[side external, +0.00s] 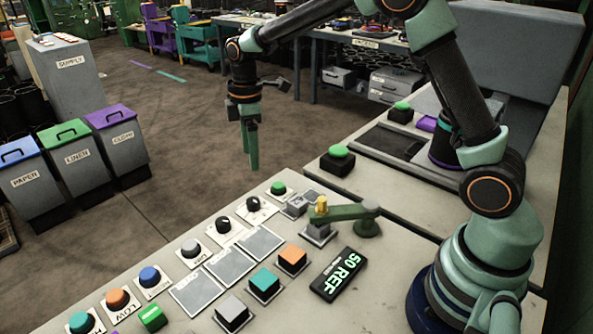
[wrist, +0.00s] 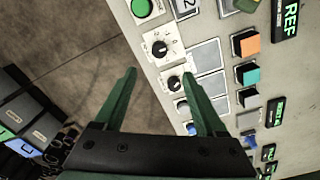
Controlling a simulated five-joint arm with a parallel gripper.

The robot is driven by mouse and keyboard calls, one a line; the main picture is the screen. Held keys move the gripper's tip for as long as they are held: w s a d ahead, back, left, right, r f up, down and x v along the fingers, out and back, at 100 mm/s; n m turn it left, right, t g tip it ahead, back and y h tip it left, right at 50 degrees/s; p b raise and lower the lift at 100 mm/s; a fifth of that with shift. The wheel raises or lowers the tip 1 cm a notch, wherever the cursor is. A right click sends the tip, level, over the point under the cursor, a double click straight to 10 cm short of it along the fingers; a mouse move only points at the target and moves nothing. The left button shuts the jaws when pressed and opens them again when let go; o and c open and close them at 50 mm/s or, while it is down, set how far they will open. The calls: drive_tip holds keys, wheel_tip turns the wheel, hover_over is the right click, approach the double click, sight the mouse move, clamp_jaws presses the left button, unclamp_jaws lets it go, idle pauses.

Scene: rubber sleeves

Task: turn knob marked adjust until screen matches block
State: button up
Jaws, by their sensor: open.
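My gripper (side external: 250,168) is open and empty, pointing down past the console's far edge, apart from the console. In the wrist view its fingers are spread (wrist: 160,73), the left over floor and the right overlapping the console near a black knob (wrist: 175,83). Black knobs with white pointers (side external: 253,203) (side external: 224,225) sit on white plates; their labels are too small to read, so I cannot tell which is marked adjust. A dark screen (side external: 338,275) reads "50 REF". Orange (side external: 292,256), teal (side external: 264,281) and grey (side external: 232,311) blocks stand near blank grey panels (side external: 229,264).
Green buttons (side external: 278,188) (side external: 338,158) and a small green lever arm (side external: 346,212) stand nearby. Labelled bins (side external: 116,136) stand on the floor at left.

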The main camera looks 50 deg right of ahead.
sight(253, 200)
drive_tip(key=f, duration=1.3)
drive_tip(key=shift+w+a+f, duration=0.1)
drive_tip(key=shift+w, duration=0.15)
clamp_jaws()
